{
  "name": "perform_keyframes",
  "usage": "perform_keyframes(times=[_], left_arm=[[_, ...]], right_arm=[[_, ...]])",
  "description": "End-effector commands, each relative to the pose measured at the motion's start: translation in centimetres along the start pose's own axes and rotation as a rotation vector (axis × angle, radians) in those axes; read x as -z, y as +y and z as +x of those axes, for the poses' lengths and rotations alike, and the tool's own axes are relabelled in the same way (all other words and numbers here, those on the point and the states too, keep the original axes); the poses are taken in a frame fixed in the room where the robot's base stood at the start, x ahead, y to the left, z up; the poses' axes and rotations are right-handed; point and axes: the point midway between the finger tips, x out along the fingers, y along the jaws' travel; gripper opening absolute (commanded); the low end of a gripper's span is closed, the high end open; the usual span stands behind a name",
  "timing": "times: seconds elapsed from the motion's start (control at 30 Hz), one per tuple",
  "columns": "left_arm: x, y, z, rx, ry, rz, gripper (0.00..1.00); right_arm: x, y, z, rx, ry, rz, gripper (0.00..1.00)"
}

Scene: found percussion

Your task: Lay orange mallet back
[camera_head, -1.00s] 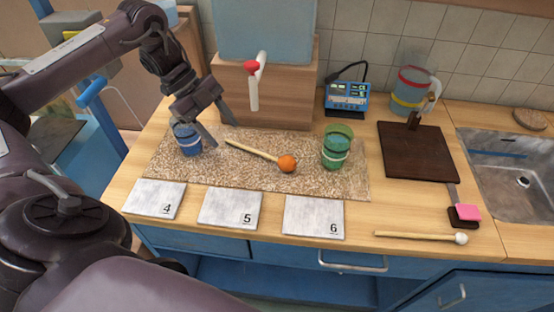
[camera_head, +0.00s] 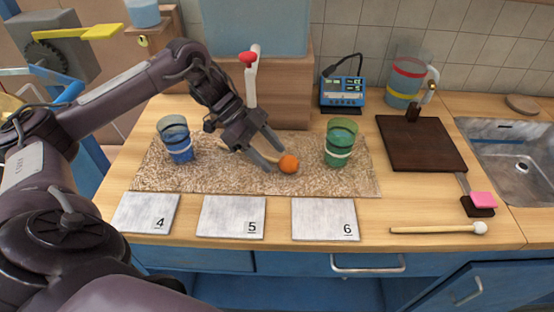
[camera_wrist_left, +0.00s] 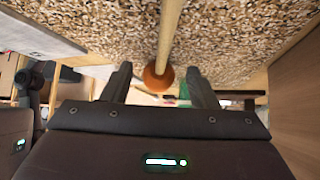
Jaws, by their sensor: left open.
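The orange mallet (camera_head: 288,164) lies on the speckled mat (camera_head: 210,178), its round orange head toward the right and its wooden handle running left, partly hidden behind my gripper. My left gripper (camera_head: 275,149) is open, just left of the orange head and above or around the handle. In the left wrist view the orange head (camera_wrist_left: 158,78) shows between the two spread fingers, with the handle (camera_wrist_left: 169,30) running up the picture. I cannot tell whether the fingers touch it. My right gripper is not in view.
A blue cup (camera_head: 178,142) stands left on the mat and a green cup (camera_head: 340,145) right. Cards 4 (camera_head: 146,212), 5 (camera_head: 231,217) and 6 (camera_head: 325,219) lie in front. A white-headed mallet (camera_head: 440,229) lies front right. A wooden block (camera_head: 284,95) stands behind.

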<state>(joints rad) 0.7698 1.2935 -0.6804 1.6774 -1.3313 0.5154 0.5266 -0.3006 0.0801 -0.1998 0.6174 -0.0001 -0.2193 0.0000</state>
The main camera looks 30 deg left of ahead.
Motion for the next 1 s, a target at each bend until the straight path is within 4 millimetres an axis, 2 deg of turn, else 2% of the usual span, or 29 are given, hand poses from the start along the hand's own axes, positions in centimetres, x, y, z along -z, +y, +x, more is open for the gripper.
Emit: perform_keyframes(times=[0.13, 0.37, 0.77, 1.0], left_arm=[[0.05, -0.01, 1.26, 0.001, 0.001, 0.001, 0.54], [0.00, -0.02, 1.37, 0.001, 0.000, 0.000, 0.54], [-0.02, -0.03, 1.33, 0.001, 0.000, 0.001, 0.01], [0.00, -0.03, 1.31, 0.002, 0.000, 0.001, 0.00]], right_arm=[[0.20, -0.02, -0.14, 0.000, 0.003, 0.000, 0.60], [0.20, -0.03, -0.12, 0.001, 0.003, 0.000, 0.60], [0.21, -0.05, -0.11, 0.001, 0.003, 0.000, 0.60], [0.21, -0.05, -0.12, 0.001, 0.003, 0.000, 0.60]])
